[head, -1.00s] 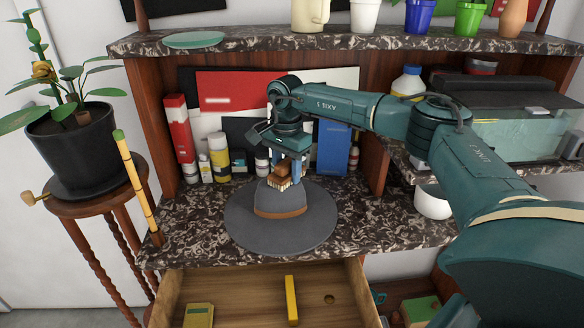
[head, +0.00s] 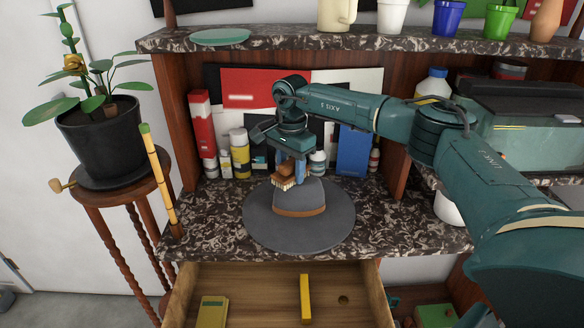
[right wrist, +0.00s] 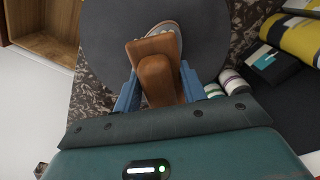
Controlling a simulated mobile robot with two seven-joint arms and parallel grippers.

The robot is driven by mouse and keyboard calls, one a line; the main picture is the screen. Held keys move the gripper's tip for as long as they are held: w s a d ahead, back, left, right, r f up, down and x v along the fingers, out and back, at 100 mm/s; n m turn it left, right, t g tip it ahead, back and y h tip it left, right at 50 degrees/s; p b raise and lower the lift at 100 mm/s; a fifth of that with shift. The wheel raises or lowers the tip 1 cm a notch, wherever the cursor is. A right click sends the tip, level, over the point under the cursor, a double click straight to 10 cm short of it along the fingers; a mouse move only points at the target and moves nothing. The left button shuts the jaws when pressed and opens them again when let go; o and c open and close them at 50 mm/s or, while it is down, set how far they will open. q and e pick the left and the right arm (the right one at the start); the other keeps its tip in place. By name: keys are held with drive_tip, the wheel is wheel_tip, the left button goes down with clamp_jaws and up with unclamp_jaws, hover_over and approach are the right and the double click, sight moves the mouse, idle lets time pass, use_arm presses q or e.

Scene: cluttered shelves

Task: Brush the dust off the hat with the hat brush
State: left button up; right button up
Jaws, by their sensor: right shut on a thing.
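A grey wide-brimmed hat (head: 345,220) with a brown band lies on the marbled shelf. It also shows as a dark grey round in the right wrist view (right wrist: 100,45). My right gripper (head: 290,168) is shut on the wooden hat brush (head: 284,177), with pale bristles pointing down. The brush is at the back left of the hat's crown; I cannot tell whether the bristles touch it. In the right wrist view, the brush's handle (right wrist: 157,80) sits between the blue fingers (right wrist: 158,88). No dust can be made out. My left gripper is not in view.
Bottles (head: 239,153) and boxes stand behind the hat. An open drawer (head: 260,295) below holds a yellow bar and a yellow box. A bamboo stick (head: 160,180) leans at the shelf's left, near a potted plant (head: 103,140). The shelf's right part has free room.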

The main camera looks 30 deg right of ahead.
wheel_tip(320, 180, up, 5)
drive_tip(key=p, duration=0.3)
drive_tip(key=shift+r+p, duration=0.15)
drive_tip(key=shift+p, duration=0.25)
drive_tip(key=shift+r+p, duration=0.4)
drive_tip(key=shift+r, duration=0.5)
drive_tip(key=shift+f, duration=0.15)
